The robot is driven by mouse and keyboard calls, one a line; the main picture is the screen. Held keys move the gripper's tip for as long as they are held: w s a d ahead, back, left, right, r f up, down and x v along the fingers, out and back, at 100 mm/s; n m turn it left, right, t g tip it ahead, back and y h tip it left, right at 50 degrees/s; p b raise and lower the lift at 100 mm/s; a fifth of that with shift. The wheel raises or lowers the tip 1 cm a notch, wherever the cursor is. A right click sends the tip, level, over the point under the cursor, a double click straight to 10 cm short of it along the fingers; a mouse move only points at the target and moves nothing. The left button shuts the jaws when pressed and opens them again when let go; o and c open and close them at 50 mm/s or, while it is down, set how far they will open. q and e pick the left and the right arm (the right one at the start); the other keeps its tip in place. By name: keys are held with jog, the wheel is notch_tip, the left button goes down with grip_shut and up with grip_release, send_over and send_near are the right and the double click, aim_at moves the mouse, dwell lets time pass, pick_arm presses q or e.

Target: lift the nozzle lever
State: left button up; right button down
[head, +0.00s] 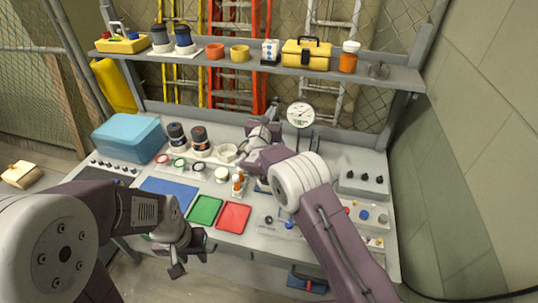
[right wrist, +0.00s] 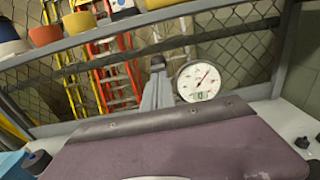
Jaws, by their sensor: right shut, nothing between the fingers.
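I cannot pick out the nozzle lever with certainty. My right arm hides part of the bench middle in the head view. My right gripper (head: 272,106) reaches to the back of the bench, just left of the white dial gauge (head: 300,114). It is shut and empty. In the right wrist view its grey fingers (right wrist: 157,75) stand beside the gauge (right wrist: 199,81). My left gripper (head: 188,262) hangs at the front edge of the bench, empty and apart from the objects. Its finger opening is not clear.
A blue box (head: 128,139), dark jars (head: 199,139) and a blue mat (head: 168,196) are at left. Green (head: 205,211) and red mats (head: 234,217) lie at the front. A knob panel (head: 362,184) stands at right. A loaded shelf (head: 225,63) runs above the bench.

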aim_at(275, 103)
jog(key=x, duration=0.3)
jog(key=shift+w+d+r, duration=0.1)
jog(key=shift+w+r, duration=0.05)
jog(key=shift+r, duration=0.1)
jog(key=shift+w+d, duration=0.15)
jog(key=shift+w, duration=0.35)
jog(key=b+v, duration=0.5)
jog(key=v, duration=0.2)
